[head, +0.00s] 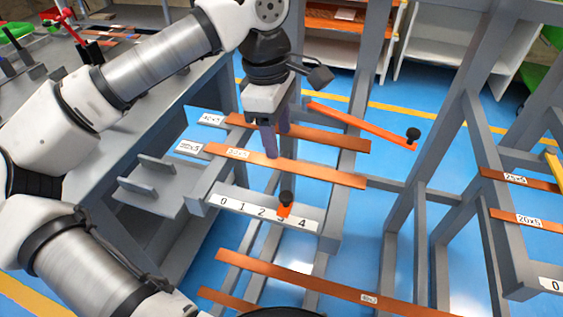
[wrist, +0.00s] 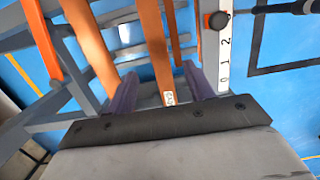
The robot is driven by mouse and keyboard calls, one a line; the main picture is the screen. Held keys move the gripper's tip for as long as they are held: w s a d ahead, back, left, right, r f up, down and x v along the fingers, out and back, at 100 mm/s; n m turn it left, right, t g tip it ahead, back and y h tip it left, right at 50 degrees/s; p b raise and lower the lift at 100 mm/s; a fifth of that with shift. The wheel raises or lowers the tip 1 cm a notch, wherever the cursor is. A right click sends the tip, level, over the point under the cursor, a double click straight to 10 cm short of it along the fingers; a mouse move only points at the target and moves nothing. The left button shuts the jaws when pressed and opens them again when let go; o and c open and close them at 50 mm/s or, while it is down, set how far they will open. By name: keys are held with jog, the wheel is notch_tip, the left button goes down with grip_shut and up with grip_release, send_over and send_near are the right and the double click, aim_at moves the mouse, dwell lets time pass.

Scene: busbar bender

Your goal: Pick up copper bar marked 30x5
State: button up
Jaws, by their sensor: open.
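A copper bar (head: 315,173) with a small white label, which seems to read 30x5, lies across the grey rack just behind the numbered strip. In the wrist view the labelled bar (wrist: 153,45) runs away between the two purple fingers. My gripper (head: 278,142) is open and empty, pointing down over the rack. In the wrist view my gripper (wrist: 160,88) has one finger on each side of the bar, with gaps. In the head view the front finger hides part of the bar. I cannot tell whether the fingertips are level with it or above it.
A second copper bar (head: 325,138) lies close behind, and an orange arm with a black knob (head: 413,135) stands beyond it. The numbered strip (head: 262,210) is in front. A lower bar (head: 325,285) and bars on the right rack (head: 525,180) also show. Grey posts stand nearby.

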aim_at(282, 163)
jog(key=f, duration=0.5)
jog(key=shift+d+f, duration=0.15)
jog(key=shift+d, duration=0.05)
grip_shut()
